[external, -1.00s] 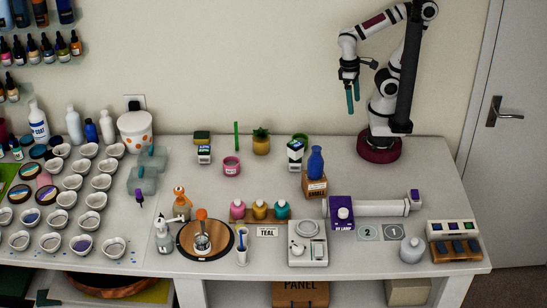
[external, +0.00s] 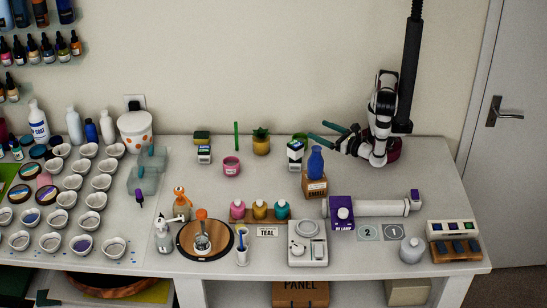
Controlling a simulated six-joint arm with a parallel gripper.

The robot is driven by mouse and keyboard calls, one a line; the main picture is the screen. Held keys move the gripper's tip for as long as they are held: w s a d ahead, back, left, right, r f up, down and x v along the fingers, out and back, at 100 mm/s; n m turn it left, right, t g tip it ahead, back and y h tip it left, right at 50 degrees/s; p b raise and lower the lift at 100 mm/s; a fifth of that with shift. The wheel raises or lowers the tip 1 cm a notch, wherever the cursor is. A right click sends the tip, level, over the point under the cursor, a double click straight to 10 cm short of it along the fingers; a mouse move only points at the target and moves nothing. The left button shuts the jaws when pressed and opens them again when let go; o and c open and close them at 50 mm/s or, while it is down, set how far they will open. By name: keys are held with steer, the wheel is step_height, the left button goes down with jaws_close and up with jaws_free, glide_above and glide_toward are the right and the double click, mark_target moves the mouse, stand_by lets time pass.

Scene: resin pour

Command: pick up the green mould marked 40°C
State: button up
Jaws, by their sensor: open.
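A green-topped piece (external: 300,137) stands at the back of the bench, behind a small white-and-dark labelled block (external: 295,151). Another green and yellow piece (external: 202,135) stands farther left, with a similar labelled block (external: 204,150) in front of it. The labels are too small to read, so I cannot tell which one is marked 40°C. My gripper (external: 316,129) is open and empty. Its two teal fingers point left, spread apart, just right of the right-hand green piece. I cannot tell the exact height or gap.
A blue vase (external: 315,161) on a brown box (external: 315,186) stands close below my gripper. A pineapple-shaped pot (external: 261,142), an upright green stick (external: 236,136) and a pink jar (external: 231,166) stand left. The bench's back right is mostly clear.

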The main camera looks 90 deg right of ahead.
glide_toward(308, 140)
steer(key=x, duration=0.3)
steer(key=shift+w+d+r, duration=0.1)
steer(key=shift+w+r, duration=0.05)
steer(key=shift+w, duration=0.1)
steer(key=shift+w+d+f, duration=0.25)
steer(key=shift+w+d, duration=0.25)
steer(key=shift+w, duration=0.1)
steer(key=x, duration=0.6)
steer(key=c, duration=1.4)
